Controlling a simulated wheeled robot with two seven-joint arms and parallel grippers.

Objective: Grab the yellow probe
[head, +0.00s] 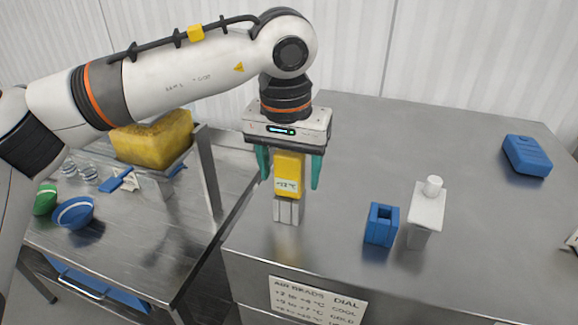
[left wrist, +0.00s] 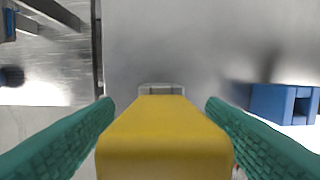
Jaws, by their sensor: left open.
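The yellow probe (head: 288,174) stands upright in a small grey-white holder (head: 288,209) on the steel counter, with a small display on its front. My left gripper (head: 289,175) is above it, pointing down, with its green fingers open on either side of the probe's upper part. In the left wrist view the yellow probe (left wrist: 165,135) sits between the two green fingers (left wrist: 160,125), and gaps show at its sides. Part of the holder (left wrist: 160,89) shows beyond it. My right gripper is not in view.
An empty blue holder (head: 382,225) and a white bottle-like block (head: 426,215) stand to the right on the counter (head: 450,130). A blue device (head: 527,155) lies at the far right. A lower table at left holds a yellow sponge-like block (head: 152,139) and blue bowl (head: 74,212).

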